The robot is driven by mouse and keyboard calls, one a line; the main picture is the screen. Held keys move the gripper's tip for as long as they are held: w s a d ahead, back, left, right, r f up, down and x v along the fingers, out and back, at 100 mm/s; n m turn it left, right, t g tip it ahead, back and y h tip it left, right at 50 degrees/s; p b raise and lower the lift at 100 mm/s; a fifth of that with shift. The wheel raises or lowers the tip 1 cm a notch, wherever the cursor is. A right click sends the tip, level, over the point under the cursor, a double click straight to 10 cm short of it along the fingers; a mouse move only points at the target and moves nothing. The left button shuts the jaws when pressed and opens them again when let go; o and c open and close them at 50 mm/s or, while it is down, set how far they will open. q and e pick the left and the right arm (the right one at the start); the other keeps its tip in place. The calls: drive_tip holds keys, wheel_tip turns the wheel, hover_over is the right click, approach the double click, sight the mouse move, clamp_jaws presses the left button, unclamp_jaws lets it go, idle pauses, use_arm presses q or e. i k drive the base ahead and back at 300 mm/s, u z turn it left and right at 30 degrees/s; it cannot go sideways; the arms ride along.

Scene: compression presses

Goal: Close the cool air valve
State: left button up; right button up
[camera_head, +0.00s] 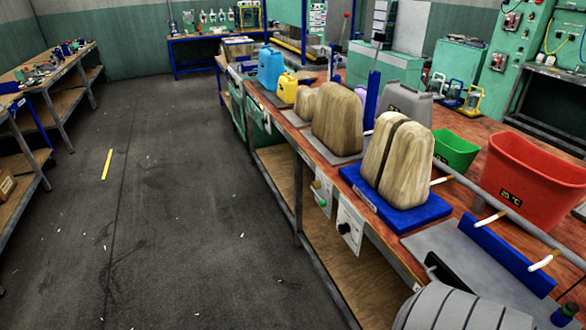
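Neither of my grippers shows in the head view. I cannot tell for certain which part is the cool air valve. A white control box with a black knob (344,228) is on the front edge of the long bench. A smaller box with a green button (317,183) is to its left. A small blue-and-green fitting (565,314) is partly cut off at the bottom right corner.
The bench holds two large tan moulded blocks (337,118) (399,161), a red bin (530,180) marked 25 °C, a green bin (455,150), and blue and yellow jugs. A ribbed grey rounded thing (462,310) fills the bottom edge. Open floor (180,220) is at left.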

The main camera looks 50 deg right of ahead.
sight(322, 203)
drive_tip(key=u, duration=0.2)
drive_tip(key=i, duration=1.15)
drive_tip(key=z, duration=0.5)
drive_tip(key=i, duration=0.85)
drive_tip(key=z, duration=0.8)
